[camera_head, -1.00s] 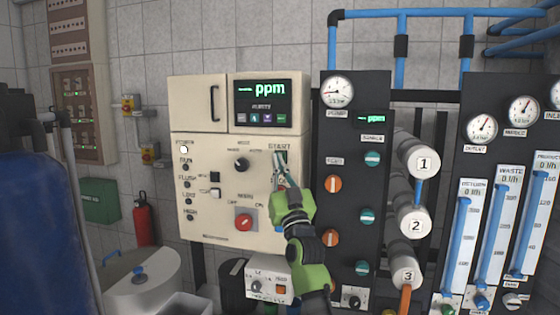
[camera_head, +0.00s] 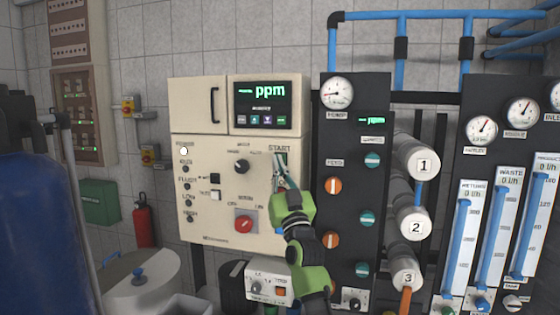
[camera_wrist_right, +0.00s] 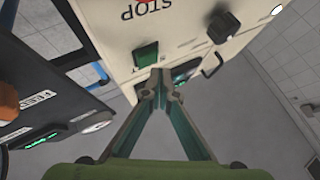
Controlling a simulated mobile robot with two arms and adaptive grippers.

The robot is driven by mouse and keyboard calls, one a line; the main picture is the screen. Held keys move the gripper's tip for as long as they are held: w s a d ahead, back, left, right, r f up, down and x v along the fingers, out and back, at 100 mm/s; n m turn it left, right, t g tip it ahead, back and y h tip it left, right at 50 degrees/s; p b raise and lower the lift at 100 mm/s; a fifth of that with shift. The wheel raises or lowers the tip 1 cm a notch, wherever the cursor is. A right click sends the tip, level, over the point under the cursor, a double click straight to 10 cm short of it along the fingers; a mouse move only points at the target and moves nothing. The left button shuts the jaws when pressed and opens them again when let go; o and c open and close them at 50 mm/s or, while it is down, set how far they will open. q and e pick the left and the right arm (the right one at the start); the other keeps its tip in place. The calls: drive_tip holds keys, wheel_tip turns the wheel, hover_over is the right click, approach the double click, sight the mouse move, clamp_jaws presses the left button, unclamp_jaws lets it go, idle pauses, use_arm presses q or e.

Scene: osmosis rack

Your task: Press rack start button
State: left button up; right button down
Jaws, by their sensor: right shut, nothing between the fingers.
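The cream control cabinet (camera_head: 215,130) carries the START label (camera_head: 279,149) on the right of its front. A green rocker button (camera_wrist_right: 146,55) shows in the right wrist view, with an upside-down STOP label (camera_wrist_right: 147,8) on its far side. My right gripper (camera_head: 278,163), green and black, is just below the START label in the head view and partly covers the button there. Its fingers are shut and empty; in the wrist view the fingertips (camera_wrist_right: 160,73) are close to the button's edge. I cannot tell whether they touch it. My left gripper is not in view.
A red rotary switch (camera_head: 244,224) and a black knob (camera_head: 241,166) sit left of my right gripper. The black panel (camera_head: 347,280) with gauge and valves stands close on its right. A small white box (camera_head: 268,284) is below the cabinet.

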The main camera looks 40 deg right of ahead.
drive_tip(key=shift+d, duration=0.1)
drive_tip(key=shift+w+d, duration=0.25)
idle(0.3)
drive_tip(key=shift+w+d, duration=0.3)
idle(0.8)
idle(0.3)
drive_tip(key=shift+s+a, duration=0.6)
drive_tip(key=shift+a, duration=0.05)
drive_tip(key=shift+p, duration=0.3)
drive_tip(key=s+a+p, duration=0.2)
drive_tip(key=s+a, duration=0.1)
drive_tip(key=shift+s+a, duration=0.1)
drive_tip(key=shift+a, duration=0.3)
